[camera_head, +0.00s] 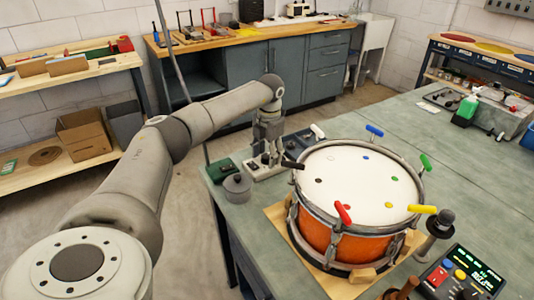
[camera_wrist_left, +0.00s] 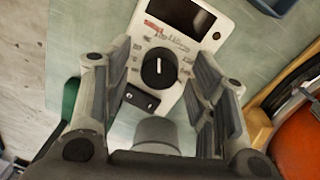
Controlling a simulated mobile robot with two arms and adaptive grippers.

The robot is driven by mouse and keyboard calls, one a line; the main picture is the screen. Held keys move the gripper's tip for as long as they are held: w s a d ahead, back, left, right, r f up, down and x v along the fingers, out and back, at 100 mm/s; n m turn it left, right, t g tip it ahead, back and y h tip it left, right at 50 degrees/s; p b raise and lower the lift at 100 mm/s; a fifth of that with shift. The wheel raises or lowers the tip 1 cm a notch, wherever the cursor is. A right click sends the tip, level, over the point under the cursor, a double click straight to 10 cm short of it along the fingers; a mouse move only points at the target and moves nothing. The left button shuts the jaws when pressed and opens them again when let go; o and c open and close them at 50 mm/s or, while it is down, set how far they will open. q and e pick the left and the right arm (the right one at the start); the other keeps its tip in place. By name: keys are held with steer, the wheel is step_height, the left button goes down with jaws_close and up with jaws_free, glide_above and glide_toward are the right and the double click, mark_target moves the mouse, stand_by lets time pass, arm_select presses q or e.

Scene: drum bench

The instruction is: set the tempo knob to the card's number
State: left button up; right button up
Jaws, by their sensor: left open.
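The tempo knob (camera_wrist_left: 159,67) is a round black dial with a white pointer line. It sits on a pale control box (camera_wrist_left: 185,35) with a dark display and printed marks around the dial. My left gripper (camera_wrist_left: 162,70) is open, its fingers on either side of the knob in the wrist view; I cannot tell whether they touch it. In the head view my left gripper (camera_head: 268,145) points down over the pale box (camera_head: 262,172) and hides its knob. I cannot make out a card with a number. My right gripper is not in view.
An orange drum (camera_head: 335,225) with coloured tuning keys stands close right of the box. A grey round pot (camera_head: 237,186) and a green case (camera_head: 224,170) sit left of it, near the bench edge. A device with a lit screen (camera_head: 477,272) lies at lower right.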

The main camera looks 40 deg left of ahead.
arm_select(q)
steer(key=c, duration=1)
steer(key=shift+r+m+p, duration=0.15)
steer(key=shift+m+p, duration=0.4)
steer(key=shift+m, duration=0.25)
steer(key=m, duration=0.4)
steer(key=shift+p, duration=0.4)
steer(key=o, duration=1)
